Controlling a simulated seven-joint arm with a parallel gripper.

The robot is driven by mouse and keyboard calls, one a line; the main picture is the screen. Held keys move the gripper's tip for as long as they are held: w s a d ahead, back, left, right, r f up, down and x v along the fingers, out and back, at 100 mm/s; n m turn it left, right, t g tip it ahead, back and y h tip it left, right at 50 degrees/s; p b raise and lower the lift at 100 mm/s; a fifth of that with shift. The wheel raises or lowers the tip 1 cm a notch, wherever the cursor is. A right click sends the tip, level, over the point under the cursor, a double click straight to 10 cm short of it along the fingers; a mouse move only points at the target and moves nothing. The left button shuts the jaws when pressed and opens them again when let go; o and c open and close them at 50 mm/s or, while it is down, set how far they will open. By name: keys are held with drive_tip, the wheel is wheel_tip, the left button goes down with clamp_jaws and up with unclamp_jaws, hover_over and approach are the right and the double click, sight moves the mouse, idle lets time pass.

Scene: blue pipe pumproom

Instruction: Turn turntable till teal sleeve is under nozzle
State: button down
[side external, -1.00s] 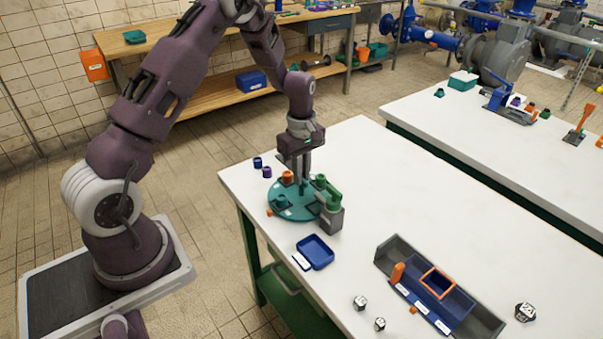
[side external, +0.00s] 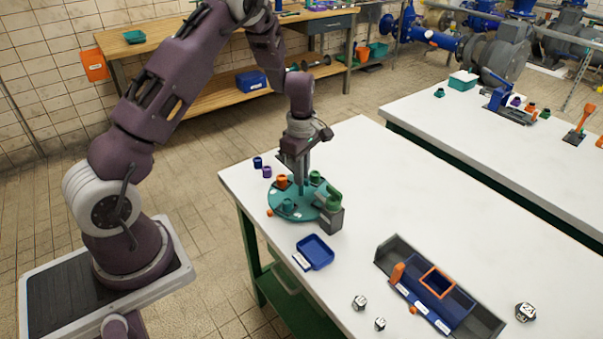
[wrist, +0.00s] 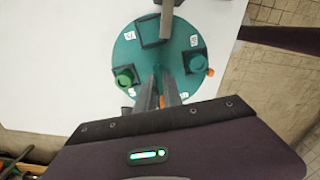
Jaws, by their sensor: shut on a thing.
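The teal turntable (side external: 292,212) lies on the white table. My gripper (side external: 302,186) points down at its middle and is shut on what looks like a small teal post (wrist: 158,72), mostly hidden by the fingers. The teal sleeve (side external: 288,204) stands on the near side, left of the nozzle; it also shows in the wrist view (wrist: 196,64). The orange sleeve (side external: 282,181) is at the far left, and the green sleeve (side external: 315,177) at the far right. A dark square seat (wrist: 152,34) near the nozzle looks empty.
Blue and purple sleeves (side external: 262,167) stand behind the turntable. A small orange piece (side external: 270,212) lies by its left edge. A blue tray (side external: 316,251) is in front, and a divided bin (side external: 437,285) is at right. The table's right middle is clear.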

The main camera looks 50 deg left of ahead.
drive_tip(key=shift+n, duration=6.7)
drive_tip(key=shift+r+n, duration=0.1)
drive_tip(key=shift+n, duration=0.3)
drive_tip(key=c, duration=1.5)
unclamp_jaws()
wheel_tip(320, 180, up, 7)
